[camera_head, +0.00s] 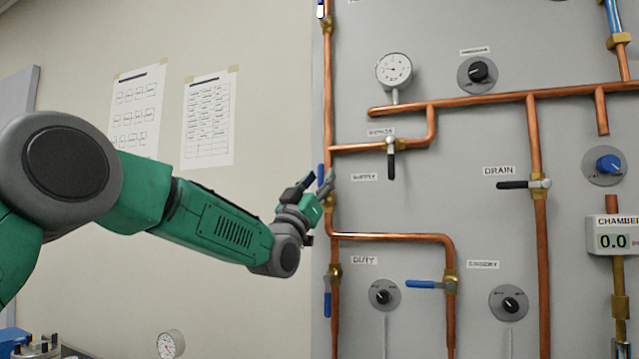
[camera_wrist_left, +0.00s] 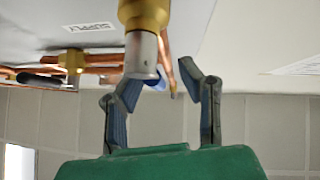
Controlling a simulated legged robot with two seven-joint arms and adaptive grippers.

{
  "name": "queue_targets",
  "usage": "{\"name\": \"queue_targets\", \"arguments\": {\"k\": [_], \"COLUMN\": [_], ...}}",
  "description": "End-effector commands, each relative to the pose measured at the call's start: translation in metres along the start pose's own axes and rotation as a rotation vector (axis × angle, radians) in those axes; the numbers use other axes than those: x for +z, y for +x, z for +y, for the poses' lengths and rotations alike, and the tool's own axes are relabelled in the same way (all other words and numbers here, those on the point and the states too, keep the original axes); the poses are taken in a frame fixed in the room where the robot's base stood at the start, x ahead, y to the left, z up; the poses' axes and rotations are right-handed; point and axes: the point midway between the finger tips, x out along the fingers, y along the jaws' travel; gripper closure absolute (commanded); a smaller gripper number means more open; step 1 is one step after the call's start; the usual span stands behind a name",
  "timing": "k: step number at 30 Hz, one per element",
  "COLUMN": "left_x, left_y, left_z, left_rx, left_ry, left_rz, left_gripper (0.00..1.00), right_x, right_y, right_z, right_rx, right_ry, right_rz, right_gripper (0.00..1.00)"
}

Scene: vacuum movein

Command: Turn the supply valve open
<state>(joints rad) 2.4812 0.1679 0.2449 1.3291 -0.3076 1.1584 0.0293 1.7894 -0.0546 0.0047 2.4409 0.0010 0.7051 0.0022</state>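The supply valve is on the left vertical copper pipe, by the SUPPLY label (camera_head: 364,177). Its blue handle (camera_head: 320,174) points up along the pipe, partly hidden by my left gripper (camera_head: 318,186). In the left wrist view, the valve's brass body (camera_wrist_left: 145,14) and grey stem (camera_wrist_left: 142,55) hang from the top. A bit of blue handle (camera_wrist_left: 158,80) shows just below the stem, between the fingertips of my left gripper (camera_wrist_left: 157,83). The fingers are apart with a gap on the right side; I cannot tell whether the left finger touches the handle. My right gripper is not in view.
The grey panel carries copper pipes (camera_head: 480,98), a gauge (camera_head: 394,70), the black-handled bypass valve (camera_head: 391,160) and drain valve (camera_head: 515,184). Below are blue-handled valves at DUTY (camera_head: 328,303) and standby (camera_head: 425,284). Papers hang on the wall (camera_head: 209,120) at left.

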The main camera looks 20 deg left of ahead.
Motion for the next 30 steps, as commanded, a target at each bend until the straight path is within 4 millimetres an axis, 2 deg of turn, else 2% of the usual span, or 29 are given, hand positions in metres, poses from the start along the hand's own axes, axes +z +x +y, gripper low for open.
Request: {"name": "queue_targets", "arguments": {"k": [4, 7, 18, 21, 25, 30], "left_x": [0.000, -0.001, -0.001, -0.001, -0.002, -0.002], "left_y": [-0.005, -0.017, -0.092, -0.107, -0.118, -0.122], "left_z": [0.000, 0.000, -0.002, -0.002, -0.002, -0.002], "left_rx": [0.000, 0.000, -0.002, -0.001, -0.001, -0.001], "left_ry": [0.000, 0.000, -0.002, -0.001, 0.000, 0.000], "left_rz": [-0.001, -0.001, -0.002, -0.001, 0.002, 0.002], "left_gripper": [0.67, 0.67, 0.67, 0.67, 0.67, 0.67], "right_x": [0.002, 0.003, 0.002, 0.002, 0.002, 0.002], "right_y": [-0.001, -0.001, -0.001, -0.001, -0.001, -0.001], "right_z": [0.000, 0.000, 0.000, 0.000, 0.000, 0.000], "right_rx": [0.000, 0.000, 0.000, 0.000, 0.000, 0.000], "right_ry": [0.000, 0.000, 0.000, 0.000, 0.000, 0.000], "right_rz": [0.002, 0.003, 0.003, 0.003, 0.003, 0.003], "right_gripper": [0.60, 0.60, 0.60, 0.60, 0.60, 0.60]}}
